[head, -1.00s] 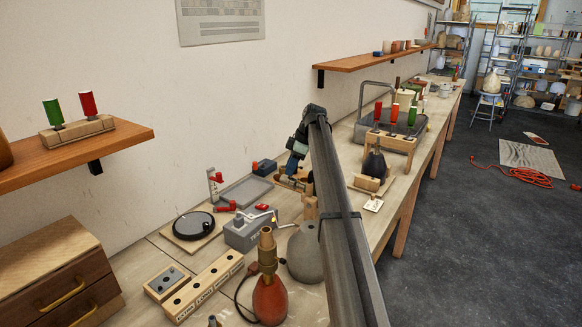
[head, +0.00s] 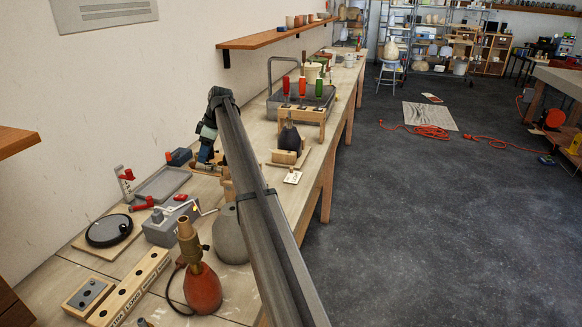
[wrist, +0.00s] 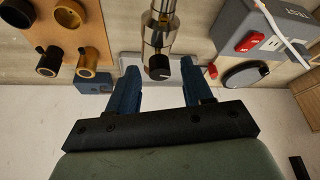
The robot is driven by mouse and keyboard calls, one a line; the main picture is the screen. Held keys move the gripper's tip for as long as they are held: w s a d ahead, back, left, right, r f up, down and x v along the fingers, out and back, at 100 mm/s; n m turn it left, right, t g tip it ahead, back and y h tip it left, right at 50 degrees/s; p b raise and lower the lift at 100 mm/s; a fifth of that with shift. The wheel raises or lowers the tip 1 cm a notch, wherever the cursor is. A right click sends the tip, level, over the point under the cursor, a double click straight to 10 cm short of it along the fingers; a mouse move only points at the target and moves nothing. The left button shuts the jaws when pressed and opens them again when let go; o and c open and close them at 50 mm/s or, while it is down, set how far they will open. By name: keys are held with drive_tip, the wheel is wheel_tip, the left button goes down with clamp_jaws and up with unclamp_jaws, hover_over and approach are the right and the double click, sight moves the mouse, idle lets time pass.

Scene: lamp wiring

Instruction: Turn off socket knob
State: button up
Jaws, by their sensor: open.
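In the wrist view, a shiny metal socket (wrist: 158,25) reaches in from the top edge. Its black knob (wrist: 159,67) is at its lower end. My gripper (wrist: 159,72) is open, with one blue finger on each side of the knob and a visible gap on both sides. Nothing is held. In the head view, my gripper (head: 207,152) is small and partly hidden by my arm, above the bench near the wall. I cannot make out this socket or its knob in the head view.
A grey test box (wrist: 262,30) with a red switch is at upper right in the wrist view. A wooden board with brass fittings (wrist: 72,12) is at upper left. In the head view, a red lamp base (head: 203,290) and a grey one (head: 228,238) stand on the bench.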

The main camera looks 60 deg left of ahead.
drive_tip(key=m, duration=0.3)
drive_tip(key=m+t+y, duration=0.1)
drive_tip(key=m, duration=0.2)
drive_tip(key=shift+s+d+t+y, duration=0.15)
drive_tip(key=shift+t+y, duration=0.15)
drive_tip(key=m+t, duration=0.1)
drive_tip(key=m, duration=0.2)
drive_tip(key=m+t+y, duration=0.1)
drive_tip(key=m, duration=0.2)
drive_tip(key=shift+s+m, duration=0.2)
drive_tip(key=shift+m, duration=0.1)
drive_tip(key=v, duration=1.4)
drive_tip(key=w+d+f+m, duration=0.1)
drive_tip(key=w+d+f, duration=0.2)
drive_tip(key=w+f, duration=0.3)
drive_tip(key=w+d+f+m, duration=0.1)
drive_tip(key=w+d+f, duration=0.2)
drive_tip(key=w+f, duration=0.3)
drive_tip(key=w+d+f+m+h, duration=0.1)
drive_tip(key=w+d+f, duration=0.3)
drive_tip(key=w, duration=1)
wheel_tip(320, 180, down, 2)
drive_tip(key=shift+w+f+m+t, duration=0.15)
drive_tip(key=shift+w+m+t, duration=0.2)
drive_tip(key=shift+m+t, duration=0.05)
drive_tip(key=shift+d, duration=0.15)
